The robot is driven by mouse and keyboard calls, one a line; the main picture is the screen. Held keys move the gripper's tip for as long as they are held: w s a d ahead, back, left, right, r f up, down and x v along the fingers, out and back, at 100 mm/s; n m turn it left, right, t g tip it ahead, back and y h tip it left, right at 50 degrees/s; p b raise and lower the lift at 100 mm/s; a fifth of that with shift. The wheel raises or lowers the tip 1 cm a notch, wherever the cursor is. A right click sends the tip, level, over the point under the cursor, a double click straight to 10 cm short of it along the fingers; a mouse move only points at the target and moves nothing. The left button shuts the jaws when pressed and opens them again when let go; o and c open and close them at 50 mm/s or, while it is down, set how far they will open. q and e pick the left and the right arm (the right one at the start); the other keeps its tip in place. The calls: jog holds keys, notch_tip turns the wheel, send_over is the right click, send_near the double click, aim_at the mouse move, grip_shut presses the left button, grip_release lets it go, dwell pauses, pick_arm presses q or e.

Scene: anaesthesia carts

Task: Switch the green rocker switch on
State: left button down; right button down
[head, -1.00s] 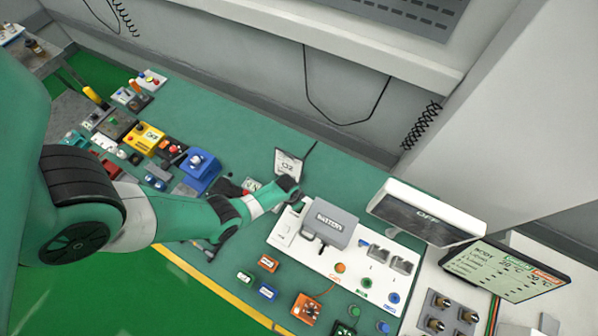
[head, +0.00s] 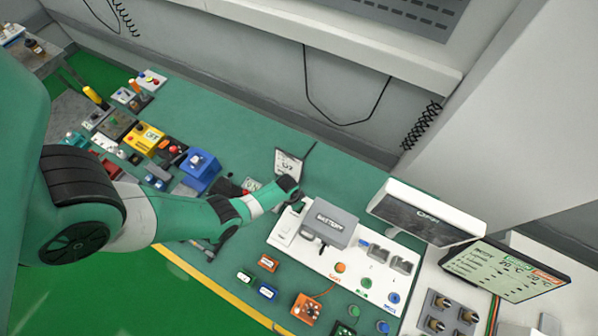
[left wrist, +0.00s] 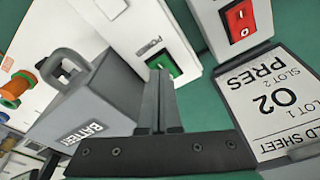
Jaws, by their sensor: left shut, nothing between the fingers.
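The green rocker switch (left wrist: 164,69) is set in the white panel, beside a small printed label, in the left wrist view. My left gripper (left wrist: 159,80) is shut and empty, and its fingertips overlap the lower left part of the switch. I cannot tell whether they press on it. The fingers hide part of the switch, so its position is unclear. In the head view my left arm reaches in from the left to the white panel (head: 289,248), near its upper left end. My right gripper is not in view.
A grey battery block with a handle (left wrist: 93,107) stands close beside the fingers. A red rocker switch (left wrist: 239,20) sits on another white box, near a printed card (left wrist: 272,100).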

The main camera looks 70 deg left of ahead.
pick_arm(q)
jog(key=shift+f+b, duration=0.85)
dwell(0.6)
dwell(0.4)
